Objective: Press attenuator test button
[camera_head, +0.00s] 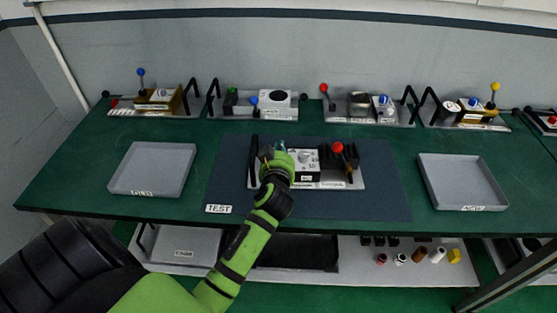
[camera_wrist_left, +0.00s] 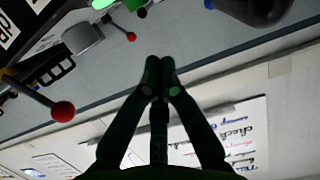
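A microwave unit on a light base plate (camera_head: 332,185) lies on the dark mat. It carries a white box (camera_head: 303,161) with a round knob, dark finned parts and a red-ball lever (camera_head: 338,148). My left gripper (camera_head: 277,155) is over the left part of this unit and hides what is beneath it. In the wrist view my left gripper's fingertips (camera_wrist_left: 160,65) meet, with nothing between them. I cannot tell whether they touch the unit. The attenuator test button cannot be made out. My right gripper is not in view.
The mat (camera_head: 390,200) bears a TEST label (camera_head: 218,209). Grey trays stand at left (camera_head: 152,169) and right (camera_head: 463,181). Several lever units line the back, one with a blue ball (camera_head: 141,72). A lower shelf (camera_head: 350,270) holds small parts. The wrist view shows a red-ball lever (camera_wrist_left: 62,110) at left.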

